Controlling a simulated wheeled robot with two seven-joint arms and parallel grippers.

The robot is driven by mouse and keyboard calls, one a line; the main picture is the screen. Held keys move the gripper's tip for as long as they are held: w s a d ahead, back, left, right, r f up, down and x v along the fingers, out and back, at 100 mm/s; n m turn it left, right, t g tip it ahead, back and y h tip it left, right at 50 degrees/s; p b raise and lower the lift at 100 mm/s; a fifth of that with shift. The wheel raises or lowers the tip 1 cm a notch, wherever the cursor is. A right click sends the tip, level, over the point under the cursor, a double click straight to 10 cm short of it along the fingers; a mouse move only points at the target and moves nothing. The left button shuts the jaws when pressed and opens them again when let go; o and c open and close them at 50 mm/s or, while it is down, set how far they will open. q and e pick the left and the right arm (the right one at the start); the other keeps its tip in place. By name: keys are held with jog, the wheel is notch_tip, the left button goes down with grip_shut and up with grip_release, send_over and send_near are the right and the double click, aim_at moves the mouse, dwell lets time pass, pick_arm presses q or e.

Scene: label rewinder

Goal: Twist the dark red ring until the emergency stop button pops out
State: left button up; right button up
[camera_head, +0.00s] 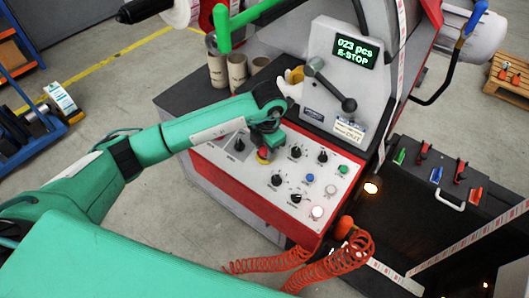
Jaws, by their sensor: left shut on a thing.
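The emergency stop button (263,156) sits at the upper left part of the white control panel, with red and yellow showing just below my gripper. My left gripper (264,148) reaches in from the left, points down at the panel and is shut on the button's dark red ring. The fingers hide most of the ring and button, so I cannot tell how far the button stands out. The display (356,51) reads "023 pcs" and "E-STOP" in green. My right gripper is not in view.
The control panel (255,185) carries several black knobs, a green button (343,169) and a blue button (310,178) close by. A black-ended lever (330,84) stands above the panel. Cardboard cores (237,70) stand behind my arm. A coiled orange hose (335,262) hangs in front.

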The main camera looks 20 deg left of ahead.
pick_arm(q)
jog(key=m+b, duration=0.2)
jog(key=b, duration=0.1)
jog(key=shift+f+y, duration=0.25)
jog(key=shift+y, duration=0.05)
jog(key=shift+m+t+b, duration=0.4)
jog(key=shift+m+b, duration=0.6)
jog(key=shift+b, duration=0.15)
jog(key=shift+s+d+r+m+b, duration=0.1)
jog(key=shift+r+m+b, duration=0.1)
jog(key=shift+m+b, duration=0.4)
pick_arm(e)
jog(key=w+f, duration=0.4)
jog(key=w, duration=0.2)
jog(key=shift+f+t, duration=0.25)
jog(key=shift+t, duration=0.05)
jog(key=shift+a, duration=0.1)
pick_arm(q)
jog(key=o, duration=1)
jog(key=shift+r, duration=0.1)
